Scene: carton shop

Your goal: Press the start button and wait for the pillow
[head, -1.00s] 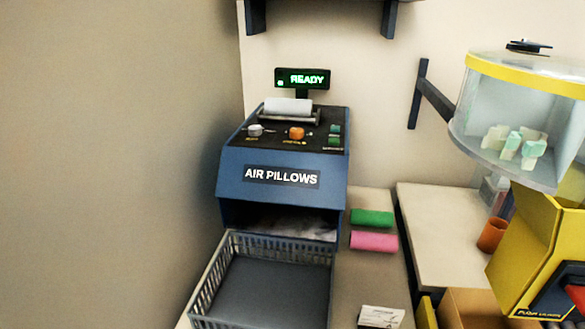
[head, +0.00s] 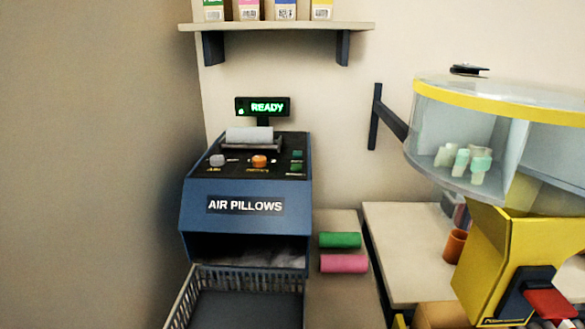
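The blue air pillow machine (head: 246,227) stands against the back wall, with a white film roll (head: 249,135) on top. Its display (head: 263,107) reads READY in green. Its sloped black panel carries a grey knob (head: 217,160), an orange knob or button (head: 259,161) and two small green buttons (head: 297,161) at the right; their small labels are too blurred to read. The grey basket (head: 246,281) sits below the dark outlet and looks empty where it shows. No pillow is in view. Neither of my grippers is in view.
A green roll (head: 340,240) and a pink roll (head: 344,263) lie right of the machine. A yellow-rimmed clear drum (head: 500,106) and a yellow chute (head: 497,255) fill the right side. A shelf (head: 280,26) with several cartons hangs above. An orange cup (head: 455,246) stands on the right table.

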